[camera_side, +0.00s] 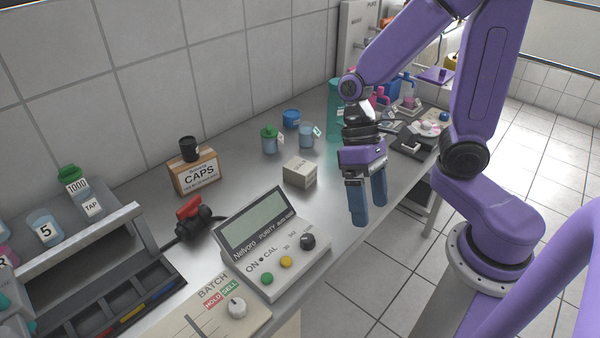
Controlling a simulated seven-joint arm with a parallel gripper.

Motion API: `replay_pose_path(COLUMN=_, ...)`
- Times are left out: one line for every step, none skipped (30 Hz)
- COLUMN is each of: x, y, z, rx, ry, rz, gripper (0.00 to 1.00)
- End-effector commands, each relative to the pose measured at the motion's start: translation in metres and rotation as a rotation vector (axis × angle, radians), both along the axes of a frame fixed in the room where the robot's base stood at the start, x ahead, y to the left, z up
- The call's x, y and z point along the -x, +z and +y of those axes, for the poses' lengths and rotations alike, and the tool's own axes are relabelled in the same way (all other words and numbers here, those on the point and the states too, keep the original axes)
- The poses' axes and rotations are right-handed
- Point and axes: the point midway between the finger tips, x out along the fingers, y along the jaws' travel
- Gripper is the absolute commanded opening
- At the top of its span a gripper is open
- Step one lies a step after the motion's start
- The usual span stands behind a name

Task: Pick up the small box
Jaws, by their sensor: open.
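The small box (300,172) is pale grey-beige and sits flat on the metal bench, behind the meter and near the middle of the picture. My gripper (369,215) points down to the right of the small box, near the bench's front edge. Its two blue fingers are apart with nothing visible between them. The gripper is clear of the box, and the box is not hidden by it.
A meter (268,240) with a tilted screen stands in front of the box. A CAPS carton (194,175) and a red-handled valve (190,214) are to the left. A green-lidded jar (269,140), a blue-lidded jar (291,119) and a tagged cup (307,135) stand behind.

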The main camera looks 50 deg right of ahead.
Motion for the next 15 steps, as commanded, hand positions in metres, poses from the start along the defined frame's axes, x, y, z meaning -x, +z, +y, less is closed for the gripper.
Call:
replay_pose_path(x=-0.004, y=-0.001, z=0.004, rx=-0.006, ry=-0.057, rz=0.030, gripper=0.94)
replay_pose_path(x=-0.007, y=-0.002, z=0.006, rx=-0.012, ry=-0.088, rz=0.047, gripper=0.94)
replay_pose_path(x=-0.010, y=-0.002, z=0.010, rx=-0.019, ry=-0.132, rz=0.068, gripper=0.94)
replay_pose_path(x=-0.012, y=-0.003, z=0.012, rx=-0.026, ry=-0.167, rz=0.085, gripper=0.94)
replay_pose_path(x=-0.015, y=-0.003, z=0.015, rx=-0.032, ry=-0.198, rz=0.100, gripper=0.94)
replay_pose_path(x=-0.018, y=-0.003, z=0.018, rx=-0.041, ry=-0.243, rz=0.120, gripper=0.94)
replay_pose_path(x=-0.021, y=-0.004, z=0.020, rx=-0.048, ry=-0.277, rz=0.136, gripper=0.94)
replay_pose_path(x=-0.024, y=-0.004, z=0.023, rx=-0.056, ry=-0.309, rz=0.149, gripper=0.94)
replay_pose_path(x=-0.028, y=-0.005, z=0.026, rx=-0.066, ry=-0.355, rz=0.170, gripper=0.94)
replay_pose_path(x=-0.031, y=-0.005, z=0.028, rx=-0.073, ry=-0.389, rz=0.184, gripper=0.94)
replay_pose_path(x=-0.034, y=-0.005, z=0.030, rx=-0.082, ry=-0.421, rz=0.198, gripper=0.94)
replay_pose_path(x=-0.038, y=-0.005, z=0.033, rx=-0.093, ry=-0.469, rz=0.217, gripper=0.94)
replay_pose_path(x=-0.041, y=-0.006, z=0.035, rx=-0.102, ry=-0.502, rz=0.231, gripper=0.94)
replay_pose_path(x=-0.045, y=-0.006, z=0.037, rx=-0.112, ry=-0.536, rz=0.245, gripper=0.94)
replay_pose_path(x=-0.049, y=-0.006, z=0.040, rx=-0.124, ry=-0.583, rz=0.263, gripper=0.94)
